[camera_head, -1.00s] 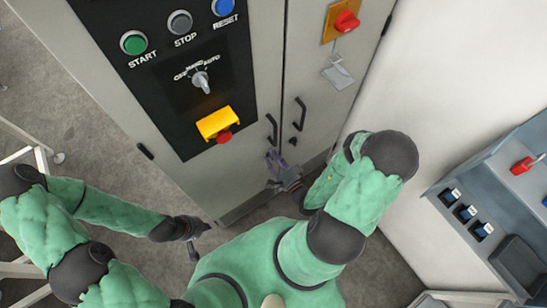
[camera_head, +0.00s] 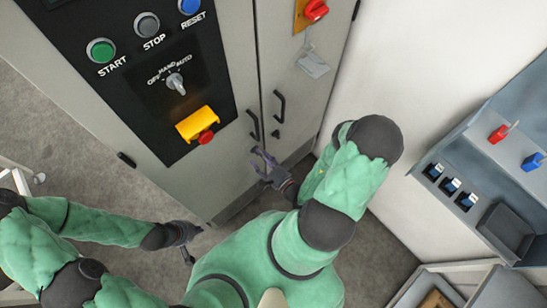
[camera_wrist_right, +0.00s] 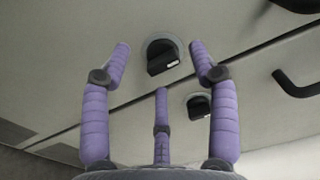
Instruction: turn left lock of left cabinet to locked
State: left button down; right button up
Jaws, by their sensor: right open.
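The left cabinet (camera_head: 222,50) has two doors with a vertical seam between them. In the right wrist view, a black lock knob on a round pale base, the left door's lock (camera_wrist_right: 162,56), sits between the fingertips of my right gripper (camera_wrist_right: 160,60). The gripper is open around it, with a gap on both sides, and a third finger lies below it. The other door's lock (camera_wrist_right: 198,105) is across the seam. In the head view my right gripper (camera_head: 262,160) is at the left door below its handle and hides the lock. My left gripper (camera_head: 187,242) hangs low by the cabinet's base; its jaws are unclear.
Two black door handles (camera_head: 254,126) (camera_head: 279,107) stand out just above the locks. A yellow emergency-stop box (camera_head: 197,124) and selector switch (camera_head: 176,82) are on the left door. A grey console (camera_head: 478,170) stands at the right.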

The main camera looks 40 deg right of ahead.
jog(key=s, duration=0.9)
jog(key=shift+s+d, duration=0.3)
jog(key=shift+s, duration=0.05)
dwell(0.3)
